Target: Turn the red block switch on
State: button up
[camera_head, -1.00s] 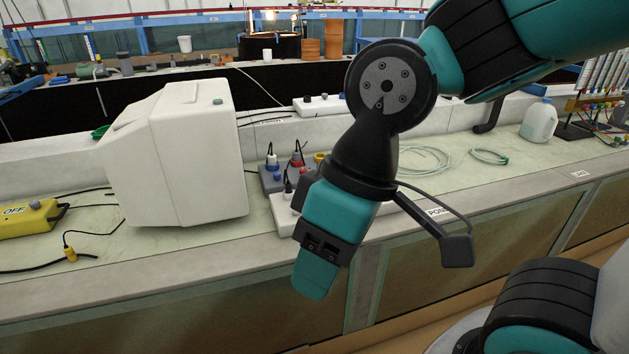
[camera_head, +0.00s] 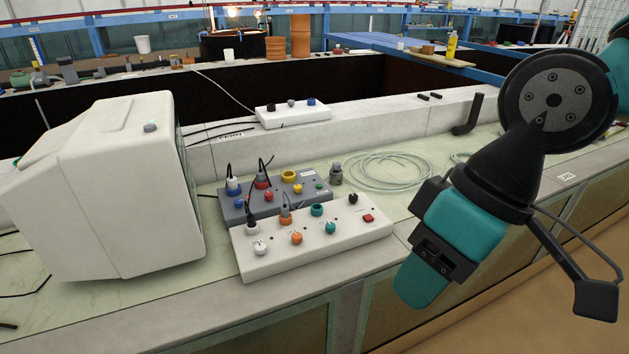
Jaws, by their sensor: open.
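A small red block switch (camera_head: 368,218) sits at the right end of the top of a white control box (camera_head: 310,240) on the bench. Whether it is on or off cannot be told at this size. My gripper (camera_head: 421,284) hangs in front of the bench edge, right of and below the switch in the picture, apart from it. It points down and slightly left. One teal finger with black fittings shows, and the rest is hidden behind it. I see nothing held in it.
The white box also carries several coloured knobs and plugs with black cables. A grey control box (camera_head: 270,198) stands behind it. A large white monitor-like housing (camera_head: 115,195) stands to the left. Coiled clear tubing (camera_head: 378,171) lies behind on the bench.

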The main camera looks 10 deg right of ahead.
aim_at(269, 195)
jog(key=i, duration=0.95)
jog(key=u, duration=0.85)
